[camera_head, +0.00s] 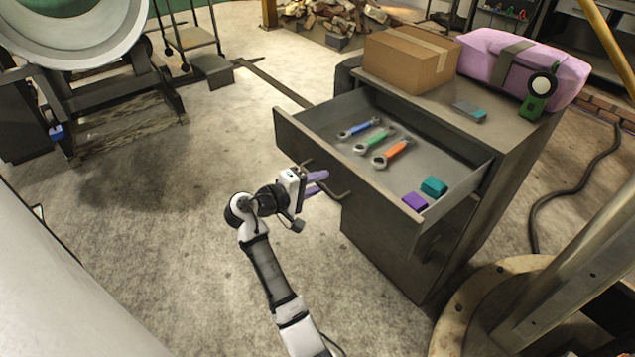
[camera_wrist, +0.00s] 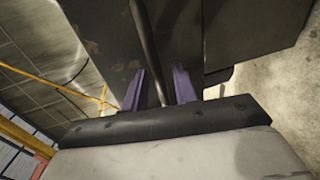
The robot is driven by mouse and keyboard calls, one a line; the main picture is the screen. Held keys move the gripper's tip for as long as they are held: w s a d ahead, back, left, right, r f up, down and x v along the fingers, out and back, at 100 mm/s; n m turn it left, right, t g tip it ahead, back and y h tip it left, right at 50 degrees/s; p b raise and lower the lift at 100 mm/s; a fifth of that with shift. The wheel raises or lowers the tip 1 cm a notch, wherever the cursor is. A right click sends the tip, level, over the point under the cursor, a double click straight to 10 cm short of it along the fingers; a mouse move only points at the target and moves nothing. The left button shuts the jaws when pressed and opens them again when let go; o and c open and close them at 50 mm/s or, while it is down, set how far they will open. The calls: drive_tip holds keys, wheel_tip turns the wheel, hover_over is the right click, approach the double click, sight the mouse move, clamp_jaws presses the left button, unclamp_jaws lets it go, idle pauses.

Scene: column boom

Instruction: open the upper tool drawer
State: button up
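The upper tool drawer (camera_head: 455,147) of the grey cabinet is pulled well out in the head view. Inside lie wrenches with blue, green and orange handles, plus a purple block and a teal block. A dark bar handle (camera_head: 340,194) sits on the drawer front. My gripper (camera_head: 322,181) is at this handle, its purple fingers pointing toward the drawer front. In the wrist view the handle bar (camera_wrist: 146,40) runs between the two fingers (camera_wrist: 158,88). The fingers are apart, with gaps beside the bar; whether either touches it is unclear.
A cardboard box (camera_head: 408,57), a pink case (camera_head: 500,60), a green device (camera_head: 538,92) and a small teal-grey item (camera_head: 470,111) are on the cabinet top. A round column base (camera_head: 470,310) stands at lower right.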

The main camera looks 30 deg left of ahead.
drive_tip(key=b+v, duration=0.2)
drive_tip(key=v, duration=1.1)
drive_tip(key=shift+s+b, duration=0.3)
drive_tip(key=shift+b, duration=0.05)
drive_tip(key=shift+a, duration=0.1)
